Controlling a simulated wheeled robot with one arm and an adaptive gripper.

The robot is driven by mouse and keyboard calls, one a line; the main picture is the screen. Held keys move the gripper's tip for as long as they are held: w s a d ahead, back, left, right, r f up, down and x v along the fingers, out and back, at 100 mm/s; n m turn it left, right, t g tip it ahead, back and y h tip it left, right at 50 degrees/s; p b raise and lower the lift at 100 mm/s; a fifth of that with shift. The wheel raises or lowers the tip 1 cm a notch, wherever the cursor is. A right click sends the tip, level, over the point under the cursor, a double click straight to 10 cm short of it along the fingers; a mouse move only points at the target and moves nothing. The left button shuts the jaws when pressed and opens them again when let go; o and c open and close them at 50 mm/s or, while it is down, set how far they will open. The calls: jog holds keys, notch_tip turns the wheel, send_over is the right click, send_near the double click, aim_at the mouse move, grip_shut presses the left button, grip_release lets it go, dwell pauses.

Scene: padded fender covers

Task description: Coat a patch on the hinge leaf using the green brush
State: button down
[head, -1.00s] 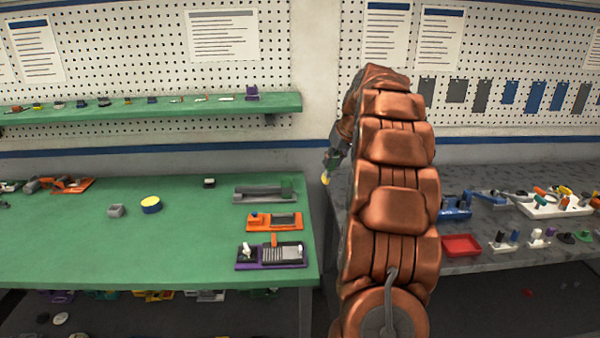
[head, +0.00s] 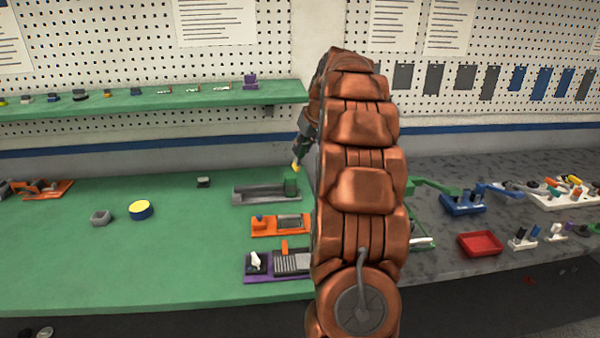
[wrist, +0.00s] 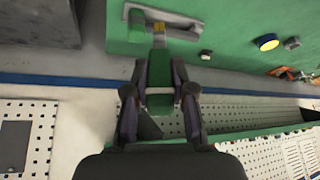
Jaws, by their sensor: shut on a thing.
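My gripper (wrist: 160,92) is shut on the green brush (wrist: 160,72), which also shows in the head view (head: 301,149). The brush points down with its yellow tip low. In the head view the tip appears just above the green block end of a long grey fixture (head: 258,194) on the green bench. The fixture also shows in the wrist view (wrist: 178,20). Whether the tip touches it I cannot tell. No part is clearly recognisable as the hinge leaf; the grey fixture may carry it. My arm hides the bench's right edge.
A blue pot with a yellow top (head: 140,210), a grey block (head: 101,217) and a small dark block (head: 203,182) stand left. Orange (head: 280,226) and purple (head: 265,266) fixtures lie nearer. A green shelf (head: 150,100) hangs behind. A red tray (head: 480,244) is right. The bench's middle is clear.

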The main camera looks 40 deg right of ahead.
notch_tip(320, 180, down, 14)
jog(key=s+b, duration=0.1)
jog(key=b, duration=0.8)
jog(key=shift+s+d+r+b, duration=0.15)
jog(key=shift+s+d+b, duration=0.05)
jog(key=shift+d+b, duration=0.2)
